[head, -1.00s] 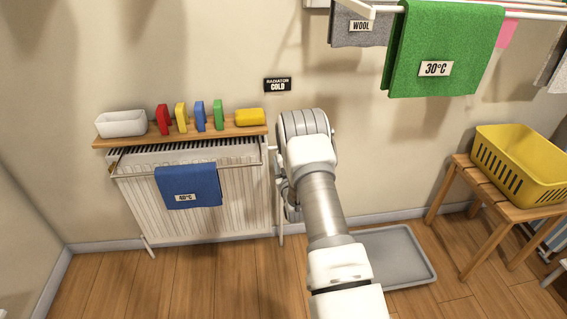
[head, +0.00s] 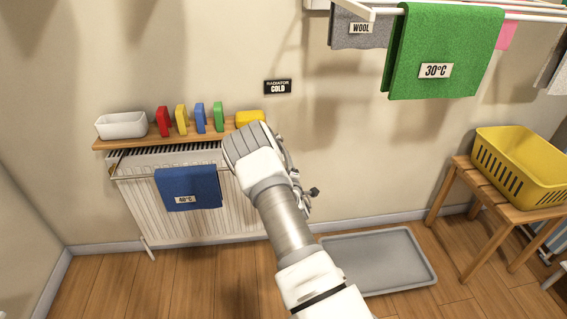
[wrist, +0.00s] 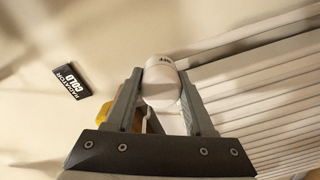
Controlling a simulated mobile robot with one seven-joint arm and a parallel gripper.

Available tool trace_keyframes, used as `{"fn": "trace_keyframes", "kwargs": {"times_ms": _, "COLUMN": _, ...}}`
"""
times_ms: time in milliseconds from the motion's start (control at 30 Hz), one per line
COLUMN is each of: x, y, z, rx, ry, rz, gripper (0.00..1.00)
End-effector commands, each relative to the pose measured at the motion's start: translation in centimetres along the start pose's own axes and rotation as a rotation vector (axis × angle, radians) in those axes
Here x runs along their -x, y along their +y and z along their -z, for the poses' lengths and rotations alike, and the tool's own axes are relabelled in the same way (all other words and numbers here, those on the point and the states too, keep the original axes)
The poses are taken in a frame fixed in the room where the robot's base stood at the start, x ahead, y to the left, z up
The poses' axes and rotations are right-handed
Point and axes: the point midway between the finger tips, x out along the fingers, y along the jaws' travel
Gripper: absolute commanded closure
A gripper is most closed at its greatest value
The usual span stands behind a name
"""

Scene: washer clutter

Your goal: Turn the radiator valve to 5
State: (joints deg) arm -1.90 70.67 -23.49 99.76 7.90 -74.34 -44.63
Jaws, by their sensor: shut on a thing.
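The radiator valve (wrist: 160,95) is a white round knob in the wrist view, with small dark marks on its top that I cannot read. My gripper (wrist: 160,76) is shut on the valve, one grey finger on each side. In the head view the valve and my fingers are hidden behind my arm at the radiator's right end. The white radiator (head: 210,225) stands against the wall, and its ribbed side also shows in the wrist view (wrist: 260,85). A black sign (head: 277,86) on the wall reads "RADIATOR COLD".
A wooden shelf (head: 180,142) above the radiator holds a white bin (head: 121,125) and several coloured blocks. A blue towel (head: 188,187) hangs on the radiator. A grey tray (head: 380,260) lies on the floor at right. A yellow basket (head: 520,165) sits on a wooden stool.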

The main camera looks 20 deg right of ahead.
Motion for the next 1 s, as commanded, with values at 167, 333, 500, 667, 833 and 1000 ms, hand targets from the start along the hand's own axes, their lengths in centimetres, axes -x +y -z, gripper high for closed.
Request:
{"fn": "trace_keyframes", "kwargs": {"times_ms": 167, "x": 0.08, "y": -0.05, "z": -0.09, "rx": 0.120, "ry": -0.006, "rz": 0.002, "gripper": 1.00}}
{"fn": "trace_keyframes", "kwargs": {"times_ms": 333, "x": 0.09, "y": -0.05, "z": -0.16, "rx": 0.198, "ry": -0.010, "rz": 0.003, "gripper": 1.00}}
{"fn": "trace_keyframes", "kwargs": {"times_ms": 500, "x": 0.08, "y": -0.04, "z": -0.14, "rx": 0.243, "ry": -0.011, "rz": 0.003, "gripper": 1.00}}
{"fn": "trace_keyframes", "kwargs": {"times_ms": 667, "x": 0.09, "y": -0.04, "z": -0.15, "rx": 0.260, "ry": -0.011, "rz": 0.004, "gripper": 1.00}}
{"fn": "trace_keyframes", "kwargs": {"times_ms": 833, "x": 0.09, "y": -0.05, "z": -0.15, "rx": 0.263, "ry": -0.011, "rz": 0.004, "gripper": 1.00}}
{"fn": "trace_keyframes", "kwargs": {"times_ms": 1000, "x": 0.09, "y": -0.06, "z": -0.15, "rx": 0.263, "ry": -0.011, "rz": 0.004, "gripper": 1.00}}
